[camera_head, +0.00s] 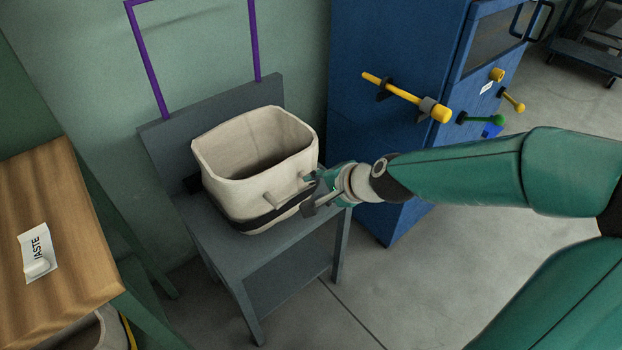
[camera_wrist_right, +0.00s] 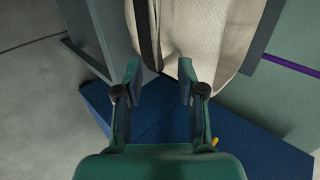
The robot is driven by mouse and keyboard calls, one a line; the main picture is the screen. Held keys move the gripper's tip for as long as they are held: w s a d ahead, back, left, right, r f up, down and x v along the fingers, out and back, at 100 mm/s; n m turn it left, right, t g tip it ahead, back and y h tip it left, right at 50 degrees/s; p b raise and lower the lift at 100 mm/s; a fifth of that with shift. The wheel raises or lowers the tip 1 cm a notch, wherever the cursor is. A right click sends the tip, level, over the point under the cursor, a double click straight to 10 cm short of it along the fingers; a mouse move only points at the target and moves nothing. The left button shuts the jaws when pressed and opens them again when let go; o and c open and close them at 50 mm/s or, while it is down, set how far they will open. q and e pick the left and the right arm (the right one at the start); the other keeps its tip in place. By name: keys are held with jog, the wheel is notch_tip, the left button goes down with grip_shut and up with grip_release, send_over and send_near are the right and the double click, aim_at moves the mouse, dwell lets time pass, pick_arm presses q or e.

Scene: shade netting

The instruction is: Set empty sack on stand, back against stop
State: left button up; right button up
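The sack (camera_head: 240,190) is cream, open-topped and empty, with a dark band around its lower part. It stands upright on the grey stand (camera_head: 240,254). The stand's tall grey back panel (camera_head: 257,98) is behind it; I cannot tell whether the sack touches it. My right gripper (camera_head: 310,194) is at the sack's right side. In the right wrist view, its two fingers (camera_wrist_right: 161,83) are apart with nothing gripped between them, and the sack (camera_wrist_right: 196,36) is just beyond the fingertips. My left gripper is out of view.
A purple frame (camera_head: 153,70) rises above the back panel. A blue cabinet (camera_head: 372,150) with yellow and green knobs stands close on the right. A wooden table (camera_head: 60,235) with a label is on the left. Open floor (camera_head: 430,285) lies at the front right.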

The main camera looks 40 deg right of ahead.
jog(key=p+v, duration=0.2)
jog(key=v, duration=0.3)
jog(key=s+a+f+n+g+y, duration=0.1)
jog(key=a+f+n+g, duration=0.25)
jog(key=f, duration=0.65)
jog(key=s+a+f+n+g, duration=0.15)
jog(key=a+f+n, duration=0.3)
jog(key=f, duration=0.65)
jog(key=s+a+f+n+g+y, duration=0.2)
jog(key=s+a+f+n, duration=0.5)
jog(key=f, duration=0.5)
jog(key=s+a+g, duration=0.1)
jog(key=s+a, duration=0.1)
jog(key=a, duration=0.1)
jog(key=shift+a+f+g, duration=0.4)
notch_tip(320, 180, up, 21)
jog(key=p, duration=2.1)
jog(key=shift+r, duration=0.15)
